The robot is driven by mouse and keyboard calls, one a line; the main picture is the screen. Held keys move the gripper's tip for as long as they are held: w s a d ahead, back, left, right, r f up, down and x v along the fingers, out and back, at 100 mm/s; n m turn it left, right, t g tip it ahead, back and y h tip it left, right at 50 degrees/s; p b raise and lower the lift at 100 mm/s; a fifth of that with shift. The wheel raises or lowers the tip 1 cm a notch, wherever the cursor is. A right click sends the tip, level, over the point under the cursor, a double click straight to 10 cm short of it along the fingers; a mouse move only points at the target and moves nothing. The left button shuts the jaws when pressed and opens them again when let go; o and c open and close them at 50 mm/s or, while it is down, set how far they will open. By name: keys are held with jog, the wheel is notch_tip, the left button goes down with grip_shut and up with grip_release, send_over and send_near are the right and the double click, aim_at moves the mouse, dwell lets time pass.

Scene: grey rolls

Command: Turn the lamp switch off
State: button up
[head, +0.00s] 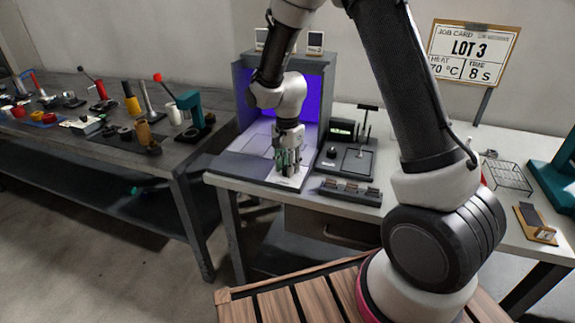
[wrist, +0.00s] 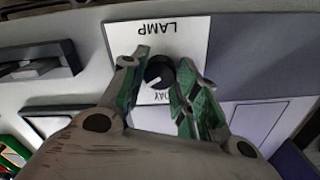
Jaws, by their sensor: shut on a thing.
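The lamp switch is a black round knob (wrist: 158,72) with a white pointer mark, on a white plate (wrist: 182,35) that reads LAMP, upside down in the wrist view. The word DAY shows partly below the knob; the other markings are hidden by my fingers. My gripper (wrist: 164,62) has its green-padded fingers on either side of the knob and is shut on it. In the head view my gripper (head: 286,165) points down at the front of the booth (head: 243,95), whose inside glows violet. The knob is hidden there.
A black device with a small display (head: 342,131) and a stand (head: 358,160) are right of the booth. A dark rack (head: 349,191) lies at the bench front. A side bench (head: 60,150) at left holds several tools. A wire rack (head: 508,174) is at right.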

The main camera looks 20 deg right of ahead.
jog(key=n, duration=0.5)
jog(key=shift+n, duration=0.4)
jog(key=n, duration=1.2)
jog(key=shift+n, duration=0.3)
jog(key=n, duration=0.5)
jog(key=shift+n, duration=0.4)
jog(key=o, duration=1)
jog(key=shift+o, duration=0.2)
